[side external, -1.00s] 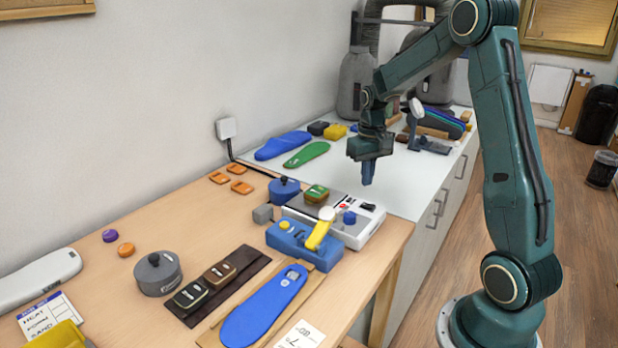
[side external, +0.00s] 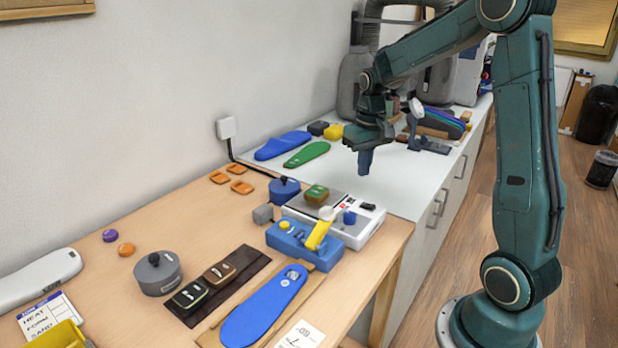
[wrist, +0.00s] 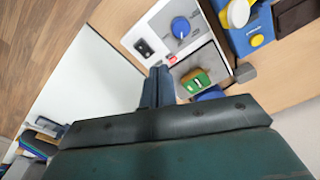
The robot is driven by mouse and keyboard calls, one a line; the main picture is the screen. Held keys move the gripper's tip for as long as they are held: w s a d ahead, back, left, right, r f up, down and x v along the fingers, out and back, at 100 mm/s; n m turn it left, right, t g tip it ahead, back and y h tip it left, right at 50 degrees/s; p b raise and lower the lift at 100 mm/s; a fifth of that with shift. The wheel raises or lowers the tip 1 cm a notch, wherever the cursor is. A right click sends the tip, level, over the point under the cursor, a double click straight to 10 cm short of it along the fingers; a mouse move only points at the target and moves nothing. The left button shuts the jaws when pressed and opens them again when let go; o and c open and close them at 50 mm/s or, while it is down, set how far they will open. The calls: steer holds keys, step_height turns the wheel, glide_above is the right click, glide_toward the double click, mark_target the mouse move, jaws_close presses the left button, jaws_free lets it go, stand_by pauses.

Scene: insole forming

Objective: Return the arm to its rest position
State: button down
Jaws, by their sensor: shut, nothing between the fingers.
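My gripper (side external: 365,161) is shut and empty. It points downward in the air above the near part of the white counter, behind the white-and-grey device (side external: 352,235) in the side view. In the wrist view my gripper (wrist: 157,88) shows with its blue fingers together. The white device (wrist: 160,32) with a blue knob and a dark plate lies beyond the fingertips there. A green-topped brown block (side external: 316,194) rests on the device's dark plate, and it also shows in the wrist view (wrist: 195,82).
A blue fixture with a yellow lever (side external: 290,240) stands in front of the device. A blue insole (side external: 262,306) lies on a board on the wooden table (side external: 120,285). Blue and green insoles (side external: 283,145) lie on the white counter (side external: 400,180). A dark grey machine (side external: 352,85) stands at the back.

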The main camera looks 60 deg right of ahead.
steer(key=s+a+r+n+t, duration=0.1)
steer(key=s+a+r, duration=0.3)
steer(key=a, duration=0.2)
steer(key=s+a+r+n+t, duration=0.2)
steer(key=s+a+r, duration=0.1)
steer(key=a+r, duration=0.3)
steer(key=s+a+n+t, duration=0.2)
steer(key=s+a, duration=0.5)
steer(key=s, duration=0.3)
steer(key=shift+s+a+f, duration=0.3)
steer(key=shift+a+f, duration=0.05)
